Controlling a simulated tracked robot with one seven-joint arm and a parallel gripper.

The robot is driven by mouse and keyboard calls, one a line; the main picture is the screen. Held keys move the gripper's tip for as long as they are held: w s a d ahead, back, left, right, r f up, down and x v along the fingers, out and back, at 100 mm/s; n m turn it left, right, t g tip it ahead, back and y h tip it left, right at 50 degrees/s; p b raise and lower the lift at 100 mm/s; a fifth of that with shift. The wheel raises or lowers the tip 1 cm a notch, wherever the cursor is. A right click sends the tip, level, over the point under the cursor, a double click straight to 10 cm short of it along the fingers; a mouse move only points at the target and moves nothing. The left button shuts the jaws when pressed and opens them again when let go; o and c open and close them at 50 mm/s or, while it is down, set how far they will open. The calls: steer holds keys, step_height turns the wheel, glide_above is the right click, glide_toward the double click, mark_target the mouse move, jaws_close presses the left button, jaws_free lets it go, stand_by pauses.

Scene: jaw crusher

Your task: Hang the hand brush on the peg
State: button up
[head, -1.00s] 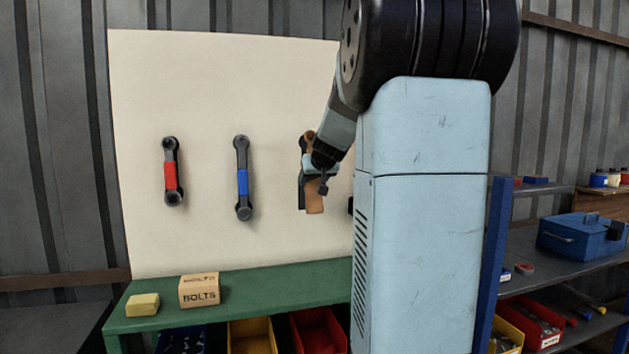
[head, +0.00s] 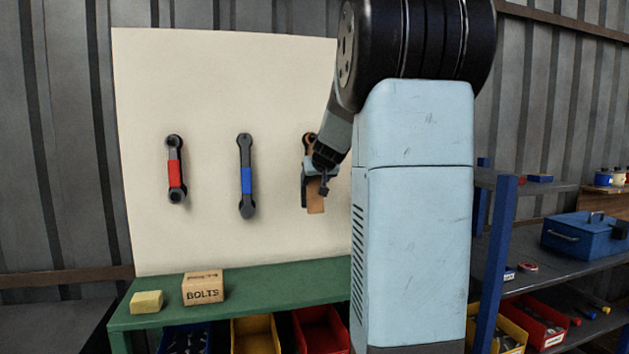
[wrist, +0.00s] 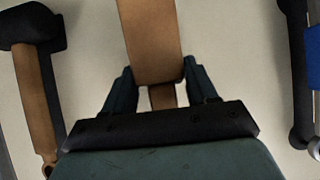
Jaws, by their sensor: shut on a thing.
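The hand brush (head: 316,201) is a brown wooden piece with dark parts beside it, upright close to the pale board. In the wrist view its brown wood (wrist: 152,40) runs between my fingers. My gripper (head: 318,172) is shut on it; in the wrist view the two fingers (wrist: 158,68) stand on either side of the wood. More brown wood and a dark end (head: 309,139) show just above the gripper. The peg cannot be made out, and my arm and gripper cover part of the brush. Whether the brush touches the board is unclear.
A red-banded wrench (head: 175,172) and a blue-banded wrench (head: 246,180) hang left on the board (head: 210,90). A wooden-handled tool (wrist: 35,95) is close by in the wrist view. Below, a green bench (head: 255,285) bears a bolts box (head: 203,288) and a yellow block (head: 146,302).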

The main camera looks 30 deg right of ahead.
stand_by(0.3)
steer(key=o, duration=1.2)
steer(key=v, duration=1.3)
steer(key=shift+s+a+r, duration=0.15)
steer(key=shift+s+r, duration=0.05)
steer(key=shift+s, duration=0.05)
steer(key=s+a+f+n+g+y, duration=0.1)
steer(key=s+a+f, duration=0.4)
steer(key=s+a, duration=0.2)
steer(key=s+a+f+n+g+y, duration=0.1)
steer(key=s+a+f+g, duration=0.1)
steer(key=s+a+f, duration=0.4)
steer(key=s+a+f+n+g+y, duration=0.1)
steer(key=s+a+f+g, duration=0.1)
steer(key=s+a+f, duration=0.4)
steer(key=shift+s+a+f, duration=0.1)
steer(key=shift+s+a, duration=0.6)
steer(key=shift+s, duration=0.25)
steer(key=shift+s+a, duration=0.7)
steer(key=shift+s, duration=0.2)
steer(key=shift+s+a+f, duration=0.1)
steer(key=shift+s+a, duration=0.6)
steer(key=shift+s, duration=0.25)
